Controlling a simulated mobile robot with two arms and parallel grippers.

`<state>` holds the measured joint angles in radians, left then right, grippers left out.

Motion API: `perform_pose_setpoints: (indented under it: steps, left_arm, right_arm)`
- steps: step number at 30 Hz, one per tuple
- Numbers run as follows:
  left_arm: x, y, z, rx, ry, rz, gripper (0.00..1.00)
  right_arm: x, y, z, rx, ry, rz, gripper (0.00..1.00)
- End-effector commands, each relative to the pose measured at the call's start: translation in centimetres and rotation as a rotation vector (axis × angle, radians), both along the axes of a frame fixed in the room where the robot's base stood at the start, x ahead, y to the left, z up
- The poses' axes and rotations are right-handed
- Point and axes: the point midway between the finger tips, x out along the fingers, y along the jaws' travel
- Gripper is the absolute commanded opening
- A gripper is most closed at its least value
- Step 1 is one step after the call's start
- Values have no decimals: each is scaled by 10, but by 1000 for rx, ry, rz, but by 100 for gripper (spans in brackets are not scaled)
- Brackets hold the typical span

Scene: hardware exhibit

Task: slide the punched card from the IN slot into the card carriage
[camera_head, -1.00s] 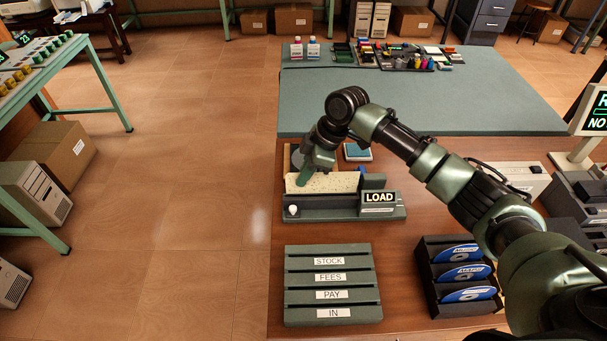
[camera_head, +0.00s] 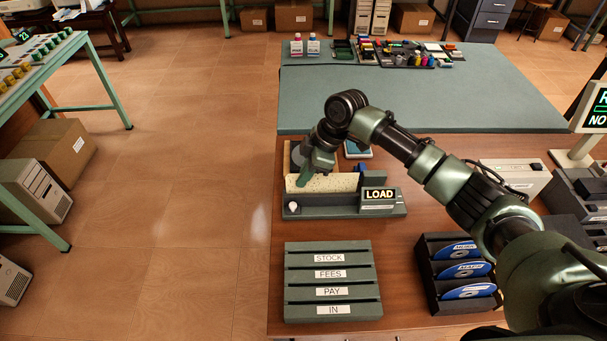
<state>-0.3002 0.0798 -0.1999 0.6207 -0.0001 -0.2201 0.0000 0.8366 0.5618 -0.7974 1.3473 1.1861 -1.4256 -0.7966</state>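The cream punched card (camera_head: 335,183) stands upright along the card carriage (camera_head: 325,212), a dark grey-green device with a lit LOAD sign (camera_head: 379,195) and a white knob (camera_head: 293,207). My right gripper (camera_head: 308,180) is at the left part of the card, with a green finger in front of it. The other finger is hidden behind, and the card appears held between them. I cannot tell whether the card's lower edge is fully seated. The slotted rack (camera_head: 333,283) in front has STOCK, FEES, PAY and IN labels. The IN slot (camera_head: 333,310) looks empty. My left gripper is out of view.
A black rack with blue-labelled discs (camera_head: 461,270) stands right of the slotted rack, below my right arm. A grey box (camera_head: 512,176) and a sign on a stand (camera_head: 590,120) are at the right. The green mat (camera_head: 420,105) behind is largely clear.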

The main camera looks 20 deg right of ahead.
Motion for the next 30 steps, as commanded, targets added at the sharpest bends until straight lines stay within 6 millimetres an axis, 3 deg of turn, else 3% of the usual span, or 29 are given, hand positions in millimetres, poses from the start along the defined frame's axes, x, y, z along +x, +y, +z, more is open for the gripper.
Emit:
perform_pose_setpoints:
  steps: [16,30]
  left_arm:
    - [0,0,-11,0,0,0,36]
    - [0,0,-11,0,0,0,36]
  right_arm:
    - [0,0,-26,1,-1,-1,0]
    - [0,0,-27,0,-1,0,0]
